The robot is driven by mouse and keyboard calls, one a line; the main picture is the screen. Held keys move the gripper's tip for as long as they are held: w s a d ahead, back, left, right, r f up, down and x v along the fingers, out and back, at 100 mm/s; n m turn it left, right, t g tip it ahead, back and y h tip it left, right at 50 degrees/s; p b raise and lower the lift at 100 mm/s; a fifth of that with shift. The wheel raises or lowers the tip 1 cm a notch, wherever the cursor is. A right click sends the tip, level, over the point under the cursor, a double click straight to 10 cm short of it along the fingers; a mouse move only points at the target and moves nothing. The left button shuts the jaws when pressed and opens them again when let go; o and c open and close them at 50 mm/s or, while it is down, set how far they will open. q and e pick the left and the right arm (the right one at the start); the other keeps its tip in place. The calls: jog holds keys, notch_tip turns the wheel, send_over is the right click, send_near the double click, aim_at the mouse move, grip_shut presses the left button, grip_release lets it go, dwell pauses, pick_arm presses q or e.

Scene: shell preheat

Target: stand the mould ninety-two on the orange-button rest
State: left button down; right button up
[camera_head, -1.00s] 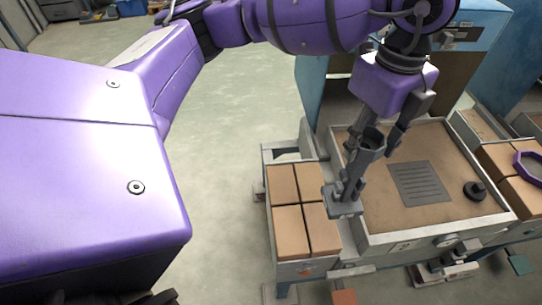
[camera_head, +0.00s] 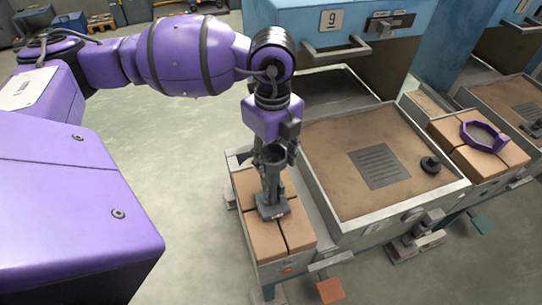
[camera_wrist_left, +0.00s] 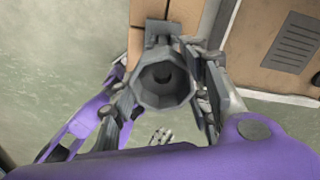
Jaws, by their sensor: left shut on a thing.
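A grey mould (camera_head: 273,176) with a round hollow cup on top and a flat square foot is upright in my left gripper (camera_head: 273,152). In the left wrist view its open cup (camera_wrist_left: 163,78) sits between the two fingers, which are shut on it. Its foot is over the tan blocks of the left rest (camera_head: 257,238), which has an orange button (camera_head: 287,269) on its front. I cannot tell whether the foot touches the blocks. No number is readable on the mould. My right gripper is not in view.
A sand-coloured tray (camera_head: 325,140) with a dark grille (camera_head: 380,165) and a black knob (camera_head: 430,165) lies to the right, before a blue cabinet marked 9 (camera_head: 280,20). A purple ring (camera_head: 483,136) lies on the rest beyond. Open floor is at left.

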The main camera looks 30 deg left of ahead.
pick_arm(q)
jog(key=shift+w+f, duration=0.1)
jog(key=shift+f, duration=0.5)
jog(key=c, duration=0.9)
grip_release()
jog(key=shift+c, duration=0.2)
notch_tip(320, 180, up, 12)
jog(key=shift+r, duration=0.2)
